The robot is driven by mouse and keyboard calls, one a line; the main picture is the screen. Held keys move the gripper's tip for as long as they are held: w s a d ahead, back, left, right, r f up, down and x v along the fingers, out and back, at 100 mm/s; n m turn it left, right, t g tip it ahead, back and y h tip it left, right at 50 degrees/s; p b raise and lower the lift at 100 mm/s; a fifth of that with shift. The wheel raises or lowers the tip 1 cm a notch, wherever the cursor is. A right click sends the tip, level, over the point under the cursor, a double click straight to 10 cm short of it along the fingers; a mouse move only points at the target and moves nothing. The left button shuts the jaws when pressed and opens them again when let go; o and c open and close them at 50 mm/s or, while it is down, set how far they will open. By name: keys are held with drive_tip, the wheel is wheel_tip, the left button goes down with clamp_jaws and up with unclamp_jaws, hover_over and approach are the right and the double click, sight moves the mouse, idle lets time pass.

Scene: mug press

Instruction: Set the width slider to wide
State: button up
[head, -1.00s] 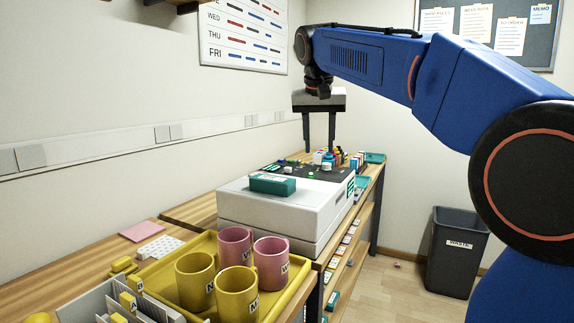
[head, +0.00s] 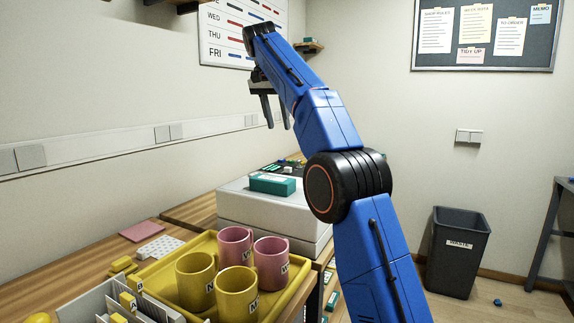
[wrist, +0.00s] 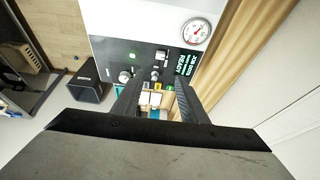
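The press (head: 262,204) is a pale grey box with a dark control panel on its far top, mostly hidden behind my arm in the head view. In the wrist view the dark panel (wrist: 110,56) shows small pale controls (wrist: 160,56) near its middle and a round knob (wrist: 125,76). Their labels are too small to read, so I cannot tell which is the width slider or how it is set. My gripper (head: 278,108) is raised above the far end of the press, apart from it. Its two fingers (wrist: 155,98) are spread with nothing between them.
A teal block (head: 272,184) lies on the press top. A yellow tray (head: 160,290) with pink and yellow mugs stands in front. The wrist view shows a dial gauge (wrist: 195,32) and a lit display (wrist: 187,63). A dark waste bin (head: 454,252) stands on the floor at right.

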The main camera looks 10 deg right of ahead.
sight(287, 168)
drive_tip(key=x, duration=1.7)
drive_tip(key=shift+w+f, duration=0.15)
drive_tip(key=shift+w, duration=0.05)
drive_tip(key=shift+c, duration=0.3)
clamp_jaws()
